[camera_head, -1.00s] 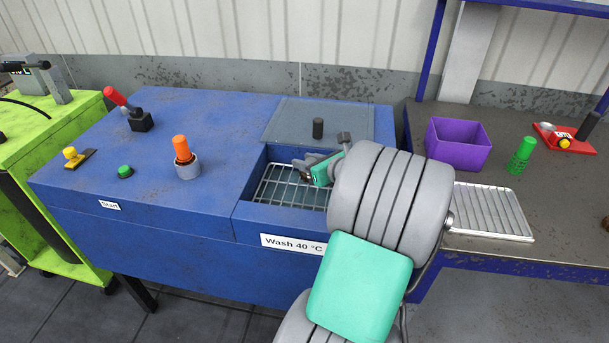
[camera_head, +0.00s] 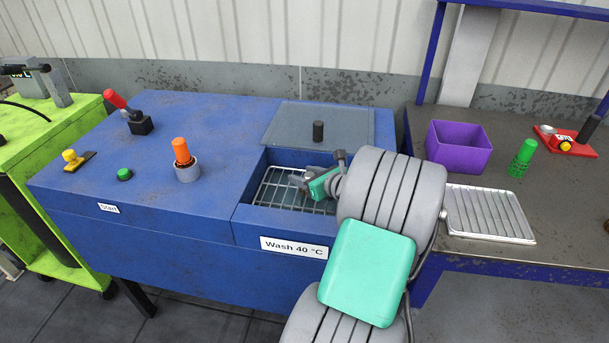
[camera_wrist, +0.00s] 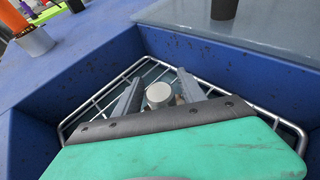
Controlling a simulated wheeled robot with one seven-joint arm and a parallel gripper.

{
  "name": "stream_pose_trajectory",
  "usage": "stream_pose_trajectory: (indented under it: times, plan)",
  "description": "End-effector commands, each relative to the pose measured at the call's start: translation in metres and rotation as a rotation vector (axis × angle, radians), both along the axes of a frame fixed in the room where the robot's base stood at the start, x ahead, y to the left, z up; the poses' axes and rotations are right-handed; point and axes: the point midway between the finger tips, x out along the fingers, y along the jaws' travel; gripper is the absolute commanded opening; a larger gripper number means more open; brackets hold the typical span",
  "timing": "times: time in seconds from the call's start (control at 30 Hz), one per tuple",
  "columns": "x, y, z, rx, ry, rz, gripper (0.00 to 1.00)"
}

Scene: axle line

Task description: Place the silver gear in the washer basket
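The washer basket (camera_head: 290,206) is a wire rack sunk in the open well of the blue washer; its rim and wires also show in the wrist view (camera_wrist: 84,112). My gripper (camera_head: 303,181) reaches into the well from the right, low over the basket. In the wrist view its two grey fingers (camera_wrist: 159,84) stand apart. A pale, silvery round piece (camera_wrist: 159,95), apparently the silver gear's top, lies between them. Narrow gaps show beside it. Its lower part is hidden by my green gripper body, so I cannot tell whether the fingers touch it.
The well's blue walls stand close around the gripper. A grey lid (camera_head: 345,124) with a black knob is behind it. On the washer top are an orange-handled part (camera_head: 182,152), a green button (camera_head: 125,174) and a red lever (camera_head: 116,99).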

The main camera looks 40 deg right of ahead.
Motion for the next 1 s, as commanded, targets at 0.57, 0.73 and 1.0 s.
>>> stream_pose_trajectory:
  times: [0.57, 0.73, 1.0]
  plan:
    - [-0.05, 0.0, 0.025, 0.0, 0.0, -0.008, 0.51]
    - [-0.088, 0.003, 0.041, -0.001, 0.0, -0.006, 0.51]
    - [-0.111, 0.006, 0.049, 0.001, 0.0, 0.001, 0.51]
